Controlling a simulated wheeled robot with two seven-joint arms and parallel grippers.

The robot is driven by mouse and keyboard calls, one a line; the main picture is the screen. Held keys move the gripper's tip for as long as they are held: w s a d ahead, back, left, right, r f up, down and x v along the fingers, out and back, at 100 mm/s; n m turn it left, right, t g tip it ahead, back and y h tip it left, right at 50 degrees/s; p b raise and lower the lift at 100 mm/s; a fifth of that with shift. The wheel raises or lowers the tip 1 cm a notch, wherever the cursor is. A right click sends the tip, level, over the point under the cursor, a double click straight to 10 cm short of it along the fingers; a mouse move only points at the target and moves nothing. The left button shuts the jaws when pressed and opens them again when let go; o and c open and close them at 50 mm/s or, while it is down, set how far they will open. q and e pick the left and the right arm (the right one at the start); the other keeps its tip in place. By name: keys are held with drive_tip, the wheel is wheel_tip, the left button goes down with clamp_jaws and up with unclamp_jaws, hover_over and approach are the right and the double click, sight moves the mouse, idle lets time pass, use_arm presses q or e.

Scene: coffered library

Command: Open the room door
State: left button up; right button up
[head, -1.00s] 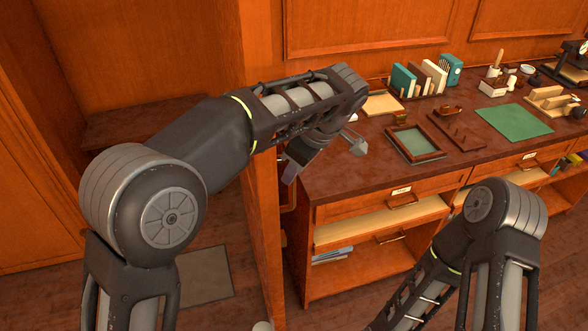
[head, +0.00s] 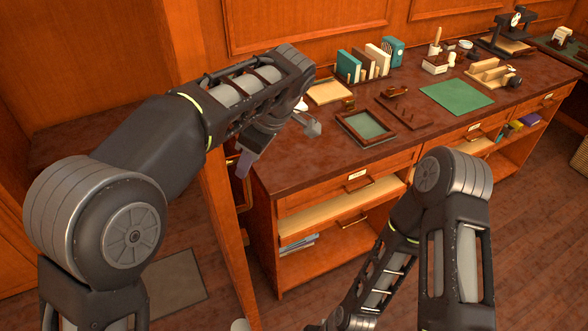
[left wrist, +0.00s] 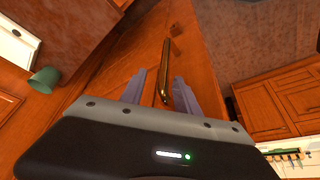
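The room door (head: 220,230) is an orange-brown wooden panel, seen steeply from the side in the head view, beside the counter. Its handle (left wrist: 163,68) is a slim brass bar, clear in the left wrist view and mostly hidden by my gripper in the head view. My left gripper (head: 245,165) is at the handle. In the left wrist view its two fingers (left wrist: 160,92) stand apart, one on each side of the bar, with small gaps showing. My right arm is folded low at the right; its gripper is outside the frames.
A long counter (head: 290,165) with drawers and shelves stands close right of the door. Open wooden floor (head: 520,235) lies at right. A grey floor mat (head: 175,285) lies left of the door.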

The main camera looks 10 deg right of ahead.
use_arm(q)
drive_tip(key=s+d, duration=0.6)
drive_tip(key=d, duration=0.4)
drive_tip(key=shift+s, duration=0.35)
